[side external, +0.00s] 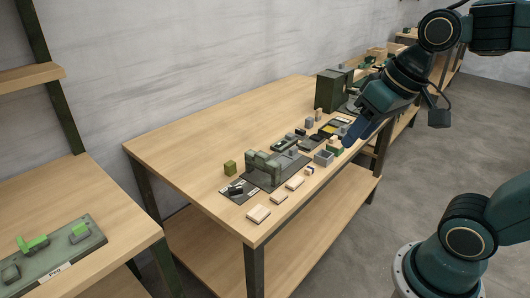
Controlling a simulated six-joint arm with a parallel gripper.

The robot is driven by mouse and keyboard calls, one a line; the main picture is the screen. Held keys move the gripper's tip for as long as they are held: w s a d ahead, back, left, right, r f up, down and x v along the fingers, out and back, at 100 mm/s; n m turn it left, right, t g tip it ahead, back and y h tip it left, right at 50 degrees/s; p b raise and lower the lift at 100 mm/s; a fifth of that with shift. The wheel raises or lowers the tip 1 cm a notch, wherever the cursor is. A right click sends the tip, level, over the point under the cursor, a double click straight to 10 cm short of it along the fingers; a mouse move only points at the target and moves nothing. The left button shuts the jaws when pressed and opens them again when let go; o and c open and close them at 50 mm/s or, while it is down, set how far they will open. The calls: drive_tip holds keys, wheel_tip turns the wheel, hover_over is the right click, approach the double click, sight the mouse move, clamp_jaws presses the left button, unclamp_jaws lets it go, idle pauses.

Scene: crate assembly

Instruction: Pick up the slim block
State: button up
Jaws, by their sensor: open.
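My gripper (350,140) is at the right part of the workbench, pointing down and to the left. It is open, and its fingers look small and partly merged with the dark arm. Several pale flat blocks lie along the bench's front edge: a larger one (258,213), a narrow one (279,198) and another (295,183). I cannot tell for sure which is the slim block; the narrow one looks slimmest. These blocks are to the left of my gripper and apart from it. What lies directly under the gripper is partly hidden.
The wooden workbench (200,140) holds a dark plate with a grey-green crate assembly (263,167), a green block (230,168), a small grey bin (323,157) and a dark green box (328,92). Bare wood lies at the back left. Another table with a peg board (60,250) stands at left.

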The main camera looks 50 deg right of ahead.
drive_tip(key=w+d+m+g, duration=0.2)
drive_tip(key=w+m, duration=0.2)
drive_tip(key=w, duration=0.4)
drive_tip(key=m+g+y, duration=0.2)
drive_tip(key=m+y, duration=0.1)
drive_tip(key=m, duration=0.5)
hover_over(295, 181)
drive_tip(key=s+a, duration=0.2)
wheel_tip(295, 181, down, 10)
drive_tip(key=w+d+f+m+y, duration=0.1)
drive_tip(key=w+d+f+m, duration=0.25)
drive_tip(key=d+f, duration=0.55)
drive_tip(key=shift+g, duration=0.4)
drive_tip(key=shift+s+a+x, duration=0.15)
drive_tip(key=shift+s+x, duration=0.05)
drive_tip(key=shift+x, duration=1.4)
drive_tip(key=shift+s+a+x, duration=0.15)
drive_tip(key=shift+x, duration=1.45)
drive_tip(key=shift+s+a+x, duration=0.1)
drive_tip(key=shift+s+x, duration=0.1)
drive_tip(key=shift+x, duration=1.45)
drive_tip(key=shift+r, duration=0.15)
drive_tip(key=shift+s+x, duration=0.2)
drive_tip(key=shift+x, duration=2.4)
drive_tip(key=shift+a, duration=0.1)
